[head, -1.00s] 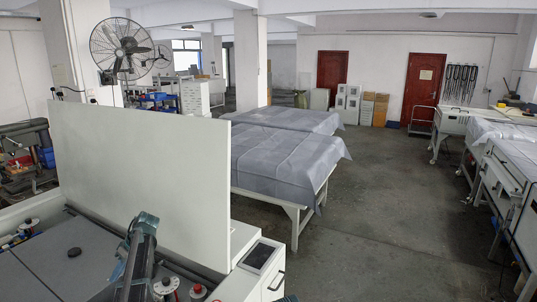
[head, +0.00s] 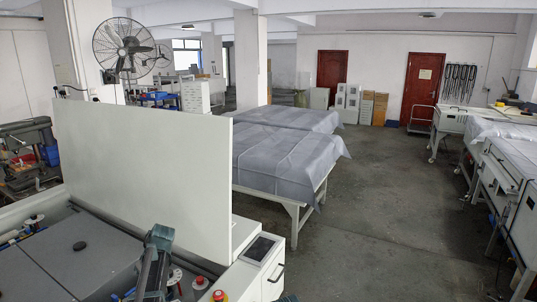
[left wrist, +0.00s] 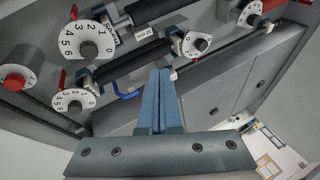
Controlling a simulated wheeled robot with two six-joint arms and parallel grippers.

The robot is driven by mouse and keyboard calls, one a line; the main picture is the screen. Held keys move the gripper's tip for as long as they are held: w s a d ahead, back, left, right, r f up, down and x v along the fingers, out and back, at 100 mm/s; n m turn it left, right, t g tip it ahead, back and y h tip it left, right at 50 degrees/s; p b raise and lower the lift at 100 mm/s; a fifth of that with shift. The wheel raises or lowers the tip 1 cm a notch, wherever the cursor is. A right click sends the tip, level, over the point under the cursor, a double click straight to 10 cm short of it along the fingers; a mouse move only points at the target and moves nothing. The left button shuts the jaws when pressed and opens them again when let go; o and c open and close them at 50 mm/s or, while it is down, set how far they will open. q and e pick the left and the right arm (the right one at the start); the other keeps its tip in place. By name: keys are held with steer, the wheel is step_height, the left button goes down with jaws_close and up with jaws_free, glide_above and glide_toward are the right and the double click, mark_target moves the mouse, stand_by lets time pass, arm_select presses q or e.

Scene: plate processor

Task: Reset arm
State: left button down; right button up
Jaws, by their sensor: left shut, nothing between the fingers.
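My left gripper (left wrist: 160,72) shows in the left wrist view with its two blue fingers together, shut and empty. Its fingertips point toward the plate processor's dark rollers (left wrist: 118,65), apart from or touching them I cannot tell. White numbered dials (left wrist: 73,101) lie to the left of the fingers, and another dial (left wrist: 197,43) lies to the right. In the head view my left arm shows at the bottom over the plate processor (head: 75,250); its fingers cannot be made out there. My right gripper is not visible.
A tall white panel (head: 140,180) stands upright on the processor. A tablet-like screen (head: 261,249) and red knobs (head: 201,281) sit at its right end. Covered tables (head: 280,160) stand beyond it, and open floor (head: 385,220) lies to the right.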

arm_select(q)
steer(key=s+d+f+m+t+h, duration=0.1)
steer(key=s+d+m+h, duration=0.3)
steer(key=s+d, duration=0.65)
steer(key=s+d+f+m+t+h, duration=0.1)
steer(key=s+d+m, duration=0.55)
steer(key=d, duration=0.75)
steer(key=s+d+f+m+b, duration=0.1)
steer(key=s+d+f+b, duration=0.1)
steer(key=d+f+b, duration=0.3)
steer(key=s+d+f+m+y+b, duration=0.1)
steer(key=s+d+f+m+b, duration=0.1)
steer(key=d+f+b, duration=0.4)
step_height(320, 180, down, 4)
steer(key=s+b, duration=0.1)
steer(key=b, duration=0.3)
steer(key=shift+s+g, duration=0.3)
steer(key=shift+s, duration=0.05)
steer(key=shift+f, duration=0.1)
